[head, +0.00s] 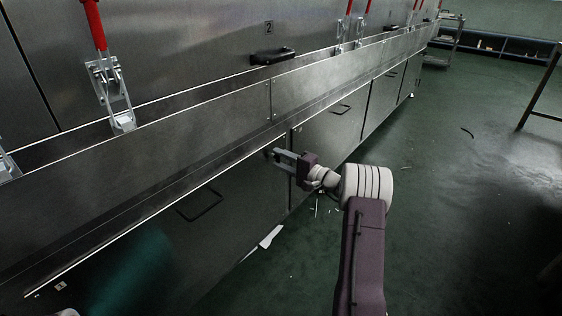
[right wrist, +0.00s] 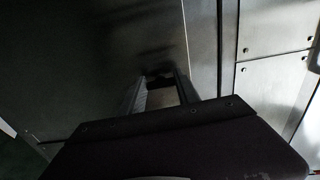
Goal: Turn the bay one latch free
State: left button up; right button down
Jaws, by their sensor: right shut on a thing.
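The bay one latch (head: 267,152) is a small dark piece near the top right corner of the lower left steel door (head: 240,185). My right gripper (head: 275,155) reaches it from the right, and its fingers are shut on it. In the right wrist view, the gripper (right wrist: 160,82) has its two grey fingers on either side of the dark latch (right wrist: 158,71). The fingers hide much of the latch, so I cannot tell its exact angle. The door looks flush with the panels beside it. My left gripper is not in view.
The door has a dark pull handle (head: 199,205) and a small number plate (head: 61,286). A steel ledge (head: 200,118) runs above it, with red-handled clamps (head: 108,80) higher up. The green floor (head: 440,220) to the right is mostly clear.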

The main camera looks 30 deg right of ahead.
jog(key=c, duration=0.9)
grip_release()
jog(key=shift+s+d, duration=0.1)
jog(key=shift+s, duration=0.05)
jog(key=p+v, duration=0.5)
jog(key=v, duration=0.3)
jog(key=shift+s+d, duration=0.1)
jog(key=shift+s, duration=0.25)
